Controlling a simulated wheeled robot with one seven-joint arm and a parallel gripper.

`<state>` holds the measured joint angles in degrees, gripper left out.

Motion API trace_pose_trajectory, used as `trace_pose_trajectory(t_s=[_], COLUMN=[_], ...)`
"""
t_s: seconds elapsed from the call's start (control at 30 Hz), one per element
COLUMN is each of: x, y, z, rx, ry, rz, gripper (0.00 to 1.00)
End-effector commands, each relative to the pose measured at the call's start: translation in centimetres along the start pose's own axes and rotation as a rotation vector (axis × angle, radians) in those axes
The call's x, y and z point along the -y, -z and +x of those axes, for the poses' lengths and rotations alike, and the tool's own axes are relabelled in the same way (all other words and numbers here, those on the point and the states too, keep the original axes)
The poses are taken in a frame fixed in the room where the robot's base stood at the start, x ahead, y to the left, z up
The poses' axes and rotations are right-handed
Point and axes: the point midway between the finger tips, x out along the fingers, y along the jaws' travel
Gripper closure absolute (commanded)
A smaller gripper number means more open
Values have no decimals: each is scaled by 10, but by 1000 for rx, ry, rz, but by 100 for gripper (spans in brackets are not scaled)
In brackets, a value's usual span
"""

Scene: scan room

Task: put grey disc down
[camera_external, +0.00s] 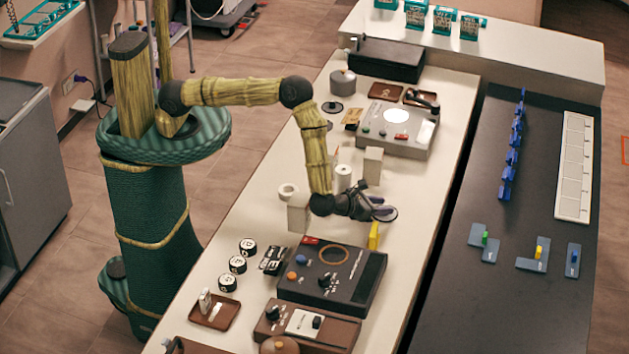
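A small grey disc (386,214) shows at the tip of my gripper (376,208), over the white counter. My gripper appears shut on the disc's edge, and its dark fingers partly hide the disc. The disc looks held above the counter, just above and beside a small upright yellow block (374,236). The gap between the disc and the block is too small to tell.
A dark console with a ring (333,255) lies in front of my gripper. Pale upright blocks (373,166) and a white cylinder (343,178) stand behind it. A grey console with a lit circle (397,116) is further back. Bare white counter (415,185) lies to the right.

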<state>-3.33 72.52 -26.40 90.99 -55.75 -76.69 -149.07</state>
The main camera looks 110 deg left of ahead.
Motion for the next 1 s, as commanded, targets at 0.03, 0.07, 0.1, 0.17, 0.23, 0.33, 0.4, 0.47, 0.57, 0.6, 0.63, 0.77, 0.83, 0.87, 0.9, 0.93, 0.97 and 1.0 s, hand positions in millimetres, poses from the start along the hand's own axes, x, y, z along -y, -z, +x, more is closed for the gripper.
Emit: trace_pose_trajectory(t_s=[0.03,0.07,0.1,0.17,0.23,0.33,0.4,0.47,0.57,0.6,0.63,0.77,0.83,0.87,0.9,0.93,0.97,1.0], x=[0,0,0,0,0,0,0,0,0,0,1,0,1,1,1,1,1,1], y=[0,0,0,0,0,-1,-4,-7,-13,-16,-12,-9,-9,-9,-9,-9,-9,-9], z=[0,0,0,0,0,0,-2,-3,-5,-7,-10,-33,-46,-52,-60,-66,-72,-80], rx=[0,0,0,0,0,0,0,0,1,1,-1,0,0,0,0,1,0,1], ry=[0,0,0,0,0,0,0,0,0,0,2,3,5,4,3,4,4,3], rz=[0,0,0,0,0,0,0,0,0,0,0,1,1,1,1,0,1,0], gripper=[60,60,60,60,60,60,60,60,60,60,60,60,60,60,60,60,60,60])
